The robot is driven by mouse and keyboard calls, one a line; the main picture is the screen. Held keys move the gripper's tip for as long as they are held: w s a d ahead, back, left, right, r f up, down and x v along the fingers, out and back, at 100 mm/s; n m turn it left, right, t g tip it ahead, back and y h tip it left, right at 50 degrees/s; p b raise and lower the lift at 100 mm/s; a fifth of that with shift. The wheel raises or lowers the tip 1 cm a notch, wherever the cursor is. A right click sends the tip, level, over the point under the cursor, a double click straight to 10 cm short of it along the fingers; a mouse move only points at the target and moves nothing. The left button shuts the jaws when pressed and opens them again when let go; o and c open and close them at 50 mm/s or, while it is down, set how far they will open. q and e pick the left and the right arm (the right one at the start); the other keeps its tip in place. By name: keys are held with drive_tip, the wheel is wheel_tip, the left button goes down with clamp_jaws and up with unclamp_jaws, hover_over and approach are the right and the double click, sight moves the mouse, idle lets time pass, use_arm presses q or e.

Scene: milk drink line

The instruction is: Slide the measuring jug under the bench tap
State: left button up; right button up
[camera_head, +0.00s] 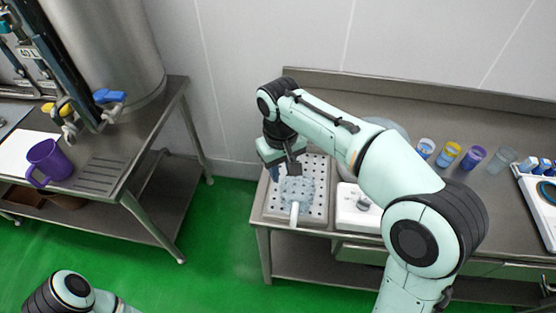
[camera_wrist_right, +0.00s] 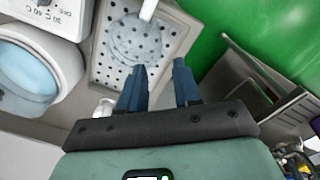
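A purple jug with a side handle (camera_head: 48,162) stands upright on the left steel bench; I see no measuring marks on it. Taps with a yellow lever (camera_head: 62,107) and a blue lever (camera_head: 109,96) are just right of and behind it, by a large steel tank. My right gripper (camera_head: 284,170) is over the perforated tray on the right bench, far from the purple jug. In the right wrist view its blue fingers (camera_wrist_right: 160,66) are apart with nothing between them. My left gripper is out of view; only part of that arm shows at the bottom left.
On the perforated tray (camera_head: 270,207) lies a translucent round piece with a white handle (camera_head: 294,212). Beside it is a white unit (camera_head: 352,208) with a dial. Several coloured cups (camera_head: 447,155) stand farther right. Green floor (camera_head: 220,225) separates the benches. Grooves (camera_head: 102,172) mark the left bench.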

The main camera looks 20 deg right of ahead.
drive_tip(key=b, duration=0.2)
approach(283, 206)
wheel_tip(283, 206, down, 5)
drive_tip(key=shift+d+f, duration=0.15)
drive_tip(key=shift+f, duration=0.05)
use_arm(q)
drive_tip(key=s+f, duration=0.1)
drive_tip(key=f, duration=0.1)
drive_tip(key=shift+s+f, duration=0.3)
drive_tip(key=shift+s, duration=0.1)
use_arm(e)
clamp_jaws()
